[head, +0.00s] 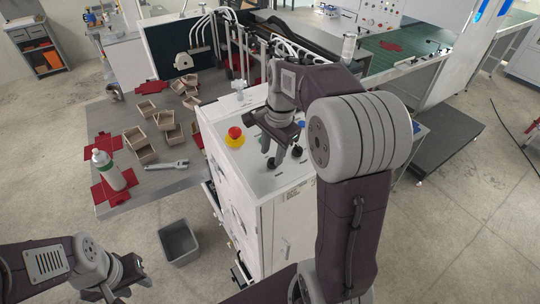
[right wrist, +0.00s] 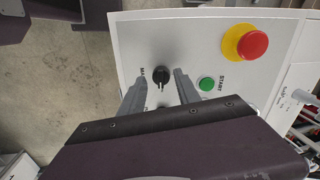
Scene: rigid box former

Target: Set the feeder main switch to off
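The black rotary switch (right wrist: 161,76) sits on the light panel in the right wrist view, beside a partly covered label that starts with "MA". Its set position is too small to read. My right gripper (right wrist: 160,82) is open, with one finger to each side of the switch and no clear contact. In the head view my right gripper (head: 280,150) points down over the top of the white cabinet (head: 228,178), and dark knob-like shapes show by its fingers. My left gripper (head: 134,290) is low at the left, away from the cabinet, and looks open and empty.
A green START button (right wrist: 207,84) lies right of the fingers, and a red emergency stop (right wrist: 251,43) on a yellow base lies beyond it. A grey table (head: 160,182) with several boxes and a bottle (head: 108,170) stands left. A grey bin (head: 179,242) is on the floor.

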